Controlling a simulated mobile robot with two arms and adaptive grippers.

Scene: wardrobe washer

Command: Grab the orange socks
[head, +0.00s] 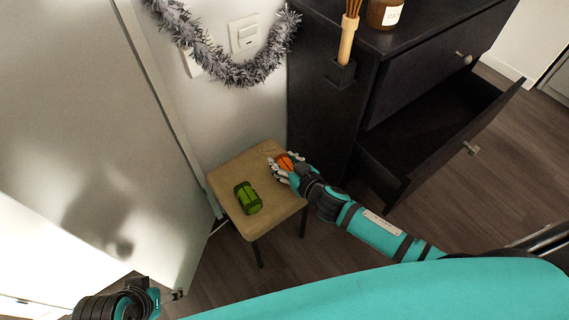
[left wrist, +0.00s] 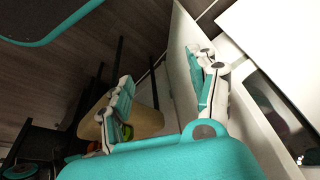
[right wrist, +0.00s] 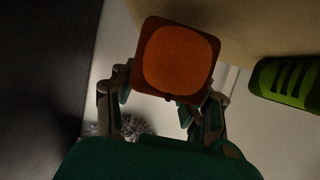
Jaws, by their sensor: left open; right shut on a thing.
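The orange socks (head: 285,162) are a small rolled bundle at the back right of the stool (head: 229,187) in the head view. My right gripper (head: 284,171) is shut on them. The right wrist view shows the orange bundle (right wrist: 178,60) between the fingers of that gripper, at the stool's edge. I cannot tell whether the bundle still touches the stool. My left gripper (left wrist: 165,95) is open and empty in the left wrist view. In the head view it is low at the left, away from the stool.
A green sock bundle (head: 248,198) lies on the stool, left of the orange one. A dark dresser (head: 330,110) with an open lower drawer (head: 430,140) stands to the right. A white door (head: 90,120) is at the left. A tinsel garland (head: 230,70) hangs on the wall.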

